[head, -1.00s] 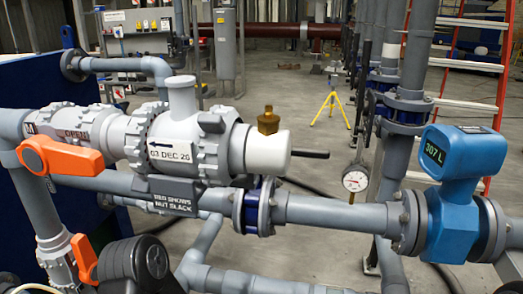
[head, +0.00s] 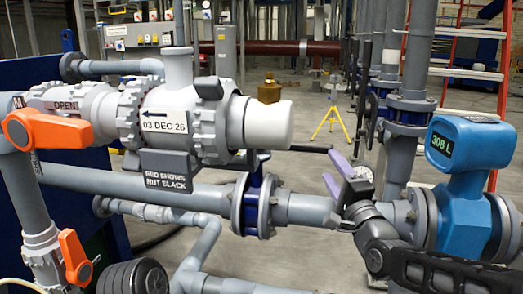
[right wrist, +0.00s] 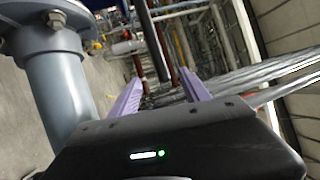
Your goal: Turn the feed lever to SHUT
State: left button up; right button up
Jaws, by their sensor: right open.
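I cannot tell from lettering which is the feed lever. My right gripper (head: 331,170), with purple fingers, is open at the right of the white-capped housing, far from both orange levers. Its fingers are near the end of a black rod (head: 315,148). In the right wrist view my right gripper (right wrist: 160,78) is open, with a dark rod (right wrist: 155,40) appearing between its fingers. My left gripper is out of view.
The grey housing (head: 180,105) has a white cap (head: 268,122) and a brass fitting (head: 268,90). A blue meter (head: 465,150) reads 308 L. Pipes run below; open floor lies behind.

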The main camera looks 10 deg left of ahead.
aim_at(322, 150)
jog(key=shift+r, duration=0.1)
jog(key=p+x, duration=0.3)
jog(key=x, duration=0.1)
jog(key=p+x, duration=0.4)
jog(key=shift+r, duration=0.25)
jog(key=shift+w+a+p, duration=0.15)
jog(key=shift+w+p, duration=0.15)
jog(key=shift+p, duration=0.05)
jog(key=shift+w+f, duration=0.15)
